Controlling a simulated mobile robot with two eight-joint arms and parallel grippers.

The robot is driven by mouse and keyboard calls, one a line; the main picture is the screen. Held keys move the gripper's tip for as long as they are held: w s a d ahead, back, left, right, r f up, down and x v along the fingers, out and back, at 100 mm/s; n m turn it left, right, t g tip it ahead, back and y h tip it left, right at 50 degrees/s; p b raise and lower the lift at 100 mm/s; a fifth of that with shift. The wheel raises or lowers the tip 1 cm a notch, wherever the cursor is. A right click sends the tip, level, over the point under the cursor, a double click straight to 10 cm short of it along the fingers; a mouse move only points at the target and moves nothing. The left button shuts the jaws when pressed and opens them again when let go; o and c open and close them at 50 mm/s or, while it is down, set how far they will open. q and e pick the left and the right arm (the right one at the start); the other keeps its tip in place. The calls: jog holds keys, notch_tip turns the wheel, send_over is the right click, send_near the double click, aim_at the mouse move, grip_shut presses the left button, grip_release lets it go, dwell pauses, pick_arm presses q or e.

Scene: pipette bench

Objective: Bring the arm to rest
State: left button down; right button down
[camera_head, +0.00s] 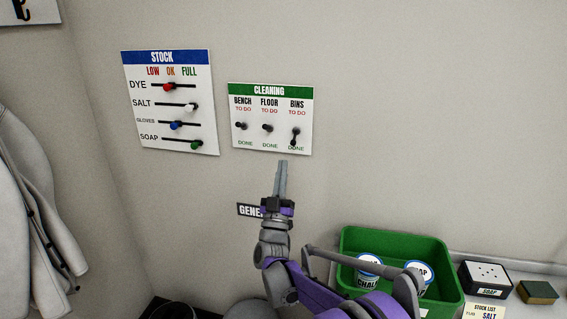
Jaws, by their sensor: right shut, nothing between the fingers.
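My right gripper (282,166) is raised in front of the wall, its fingers pointing up and together, with nothing between them. Its tips show just below the lower edge of the cleaning board (250,148), under the space between the FLOOR and BINS columns. I cannot tell how far the tips are from the wall. The purple and grey right arm (315,290) comes up from the bottom of the picture. On the cleaning board, the BENCH and FLOOR knobs sit high and the BINS knob sits lower, nearer DONE. My left gripper is not in view.
A stock board (135,72) with several coloured sliders hangs on the left. My gripper partly covers a small dark sign (247,210). Coats (30,220) hang left.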

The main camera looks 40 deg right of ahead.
jog(key=shift+s+d, duration=0.1)
dwell(0.5)
jog(key=s+a+f+n+g+y+p, duration=0.15)
jog(key=a+f+n+y, duration=0.25)
jog(key=a+y, duration=0.5)
jog(key=s+a+f+n+y+p, duration=0.1)
jog(key=s+a+f+n+y, duration=0.1)
jog(key=a+f+n+y, duration=0.45)
jog(key=s+a+f+m+g+y, duration=0.1)
jog(key=s+a+f+g, duration=0.2)
jog(key=s+f, duration=0.2)
jog(key=s+a+f+m+g+y, duration=0.1)
jog(key=s+a+f+g, duration=0.2)
jog(key=s, duration=0.9)
jog(key=s+a+f+m+g+y, duration=0.1)
jog(key=s+a+f+g+y, duration=0.1)
jog(key=s+a+f+g, duration=0.2)
jog(key=s+f+g+p, duration=0.1)
jog(key=s+f, duration=0.2)
jog(key=s, duration=0.1)
jog(key=shift+s+f, duration=0.15)
jog(key=shift+s, duration=0.15)
